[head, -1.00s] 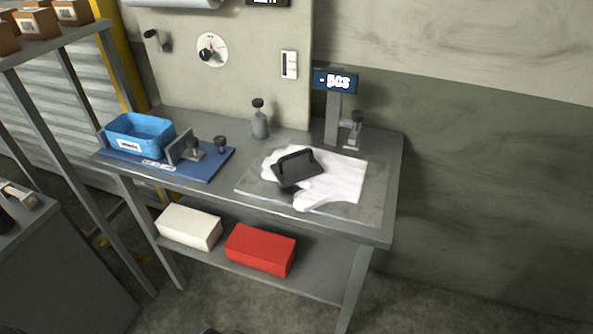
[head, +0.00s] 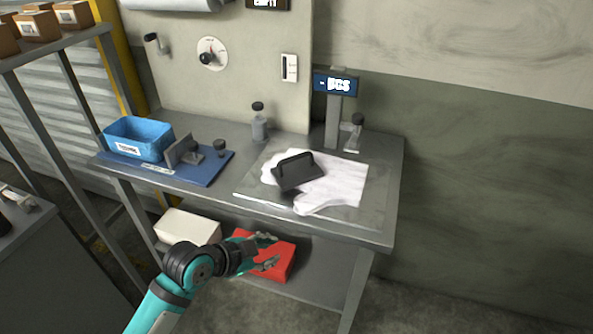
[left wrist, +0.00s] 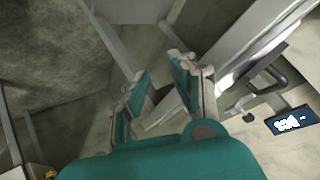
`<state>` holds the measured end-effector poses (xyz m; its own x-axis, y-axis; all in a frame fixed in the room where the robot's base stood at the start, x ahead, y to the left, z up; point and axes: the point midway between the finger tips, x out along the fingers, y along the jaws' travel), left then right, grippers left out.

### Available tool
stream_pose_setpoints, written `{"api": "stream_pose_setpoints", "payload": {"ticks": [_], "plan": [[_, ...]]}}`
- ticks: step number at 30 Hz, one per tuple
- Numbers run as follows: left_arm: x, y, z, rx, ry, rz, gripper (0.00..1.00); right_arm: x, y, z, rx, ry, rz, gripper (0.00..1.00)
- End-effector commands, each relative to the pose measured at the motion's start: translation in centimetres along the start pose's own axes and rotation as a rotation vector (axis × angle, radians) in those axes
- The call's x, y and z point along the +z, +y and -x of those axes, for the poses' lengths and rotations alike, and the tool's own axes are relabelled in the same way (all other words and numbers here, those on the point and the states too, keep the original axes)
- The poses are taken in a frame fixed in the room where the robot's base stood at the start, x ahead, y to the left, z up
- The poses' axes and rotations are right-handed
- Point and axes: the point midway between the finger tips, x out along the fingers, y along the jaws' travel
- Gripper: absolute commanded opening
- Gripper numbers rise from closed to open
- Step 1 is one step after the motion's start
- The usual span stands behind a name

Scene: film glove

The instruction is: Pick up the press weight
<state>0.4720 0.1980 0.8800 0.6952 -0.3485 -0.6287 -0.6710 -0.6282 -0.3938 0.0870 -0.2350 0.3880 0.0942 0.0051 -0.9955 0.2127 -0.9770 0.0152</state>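The press weight (head: 298,172) is a dark block with a bar handle on top. It rests on a white film glove (head: 338,188), which lies flat on a grey plate on the workbench. My left gripper (head: 268,253) is in front of the bench, below the tabletop edge and well away from the weight. Its fingers are apart with nothing between them. The left wrist view also shows these open fingers (left wrist: 165,90). A dark handled shape at the right of that view may be the weight; I cannot tell surely. My right gripper is not in view.
A bottle (head: 259,122) and a display post (head: 333,118) stand at the back. A red box (head: 284,262) and a white box (head: 190,226) sit on the lower shelf.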

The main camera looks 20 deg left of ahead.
Motion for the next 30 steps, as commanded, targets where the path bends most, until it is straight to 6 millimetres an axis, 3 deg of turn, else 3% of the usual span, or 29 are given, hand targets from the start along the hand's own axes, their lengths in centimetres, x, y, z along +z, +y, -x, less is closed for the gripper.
{"api": "stream_pose_setpoints", "payload": {"ticks": [1,6,10,14,18,23,30], "plan": [[-1.4,-2.9,-0.2,-0.039,0.059,-0.074,0.25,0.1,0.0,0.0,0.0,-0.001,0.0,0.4],[-6.1,-11.5,0.5,-0.192,0.242,-0.297,0.25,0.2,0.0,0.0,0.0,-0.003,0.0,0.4],[-8.1,-15.5,1.6,-0.283,0.311,-0.387,0.25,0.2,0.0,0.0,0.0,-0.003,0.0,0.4],[-9.2,-16.8,1.1,-0.31,0.331,-0.407,0.25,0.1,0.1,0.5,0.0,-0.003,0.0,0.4],[-10.2,-17.3,-1.1,-0.309,0.33,-0.405,0.25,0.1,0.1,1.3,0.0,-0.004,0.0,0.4],[-10.9,-17.7,-3.4,-0.306,0.329,-0.406,0.25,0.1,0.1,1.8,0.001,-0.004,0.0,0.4],[-11.5,-18.0,-5.0,-0.306,0.328,-0.406,0.25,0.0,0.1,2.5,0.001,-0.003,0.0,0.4]]}}
